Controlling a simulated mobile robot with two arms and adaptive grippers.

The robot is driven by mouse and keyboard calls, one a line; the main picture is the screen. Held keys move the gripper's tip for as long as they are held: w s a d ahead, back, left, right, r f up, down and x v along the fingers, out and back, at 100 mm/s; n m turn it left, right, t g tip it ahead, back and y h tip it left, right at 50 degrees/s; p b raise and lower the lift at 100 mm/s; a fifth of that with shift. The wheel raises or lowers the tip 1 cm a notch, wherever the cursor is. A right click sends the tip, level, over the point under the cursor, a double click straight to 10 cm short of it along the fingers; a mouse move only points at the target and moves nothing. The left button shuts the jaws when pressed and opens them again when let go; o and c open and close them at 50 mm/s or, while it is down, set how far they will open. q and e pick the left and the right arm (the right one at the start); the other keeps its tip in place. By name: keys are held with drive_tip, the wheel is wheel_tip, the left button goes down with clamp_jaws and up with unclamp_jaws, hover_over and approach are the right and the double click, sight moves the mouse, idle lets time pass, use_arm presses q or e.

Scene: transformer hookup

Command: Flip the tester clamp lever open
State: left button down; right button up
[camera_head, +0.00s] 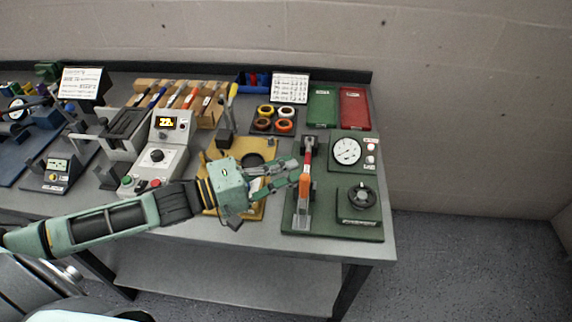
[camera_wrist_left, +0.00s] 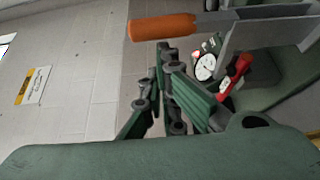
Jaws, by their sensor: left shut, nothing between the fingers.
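The tester (camera_head: 290,222) is a green base at the right end of the bench. Its clamp lever has an orange grip (camera_head: 304,191) and a red part (camera_head: 308,152) behind it. In the left wrist view the orange grip (camera_wrist_left: 162,27) lies across the top, beyond the fingertips, and the red part (camera_wrist_left: 235,75) is at the right. My left gripper (camera_head: 291,170) is shut and empty, just left of the lever; its fingers also show in the left wrist view (camera_wrist_left: 170,85). I cannot tell whether the fingertips touch the lever. My right gripper is not in view.
A dial gauge (camera_head: 347,150) and a black knob (camera_head: 362,197) stand right of the lever. Green (camera_head: 322,107) and red (camera_head: 354,108) trays lie behind. A yellow fixture (camera_head: 215,150) is under my left wrist. A grey meter box (camera_head: 160,155) stands left. The floor right of the bench is clear.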

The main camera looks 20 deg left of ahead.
use_arm(q)
drive_tip(key=shift+s+d+r+m+h, duration=0.15)
drive_tip(key=shift+s+m+h, duration=0.25)
drive_tip(key=shift+s+m, duration=0.25)
idle(0.5)
drive_tip(key=s+d+f+m+g+h+b, duration=0.1)
drive_tip(key=s+m+h+b, duration=0.3)
drive_tip(key=m, duration=0.5)
drive_tip(key=s+d+f+m+g+h+b, duration=0.1)
drive_tip(key=s+f+m+g+h+b, duration=0.1)
drive_tip(key=s+m+h+b, duration=0.3)
drive_tip(key=shift+d+m+g+b, duration=0.35)
drive_tip(key=shift+m+g+b, duration=0.05)
drive_tip(key=shift+m, duration=1.85)
drive_tip(key=shift+f, duration=0.1)
wheel_tip(320, 180, up, 5)
drive_tip(key=p, duration=0.4)
drive_tip(key=b+v, duration=0.3)
drive_tip(key=v, duration=0.8)
drive_tip(key=shift+w+f, duration=0.35)
drive_tip(key=shift+w, duration=0.05)
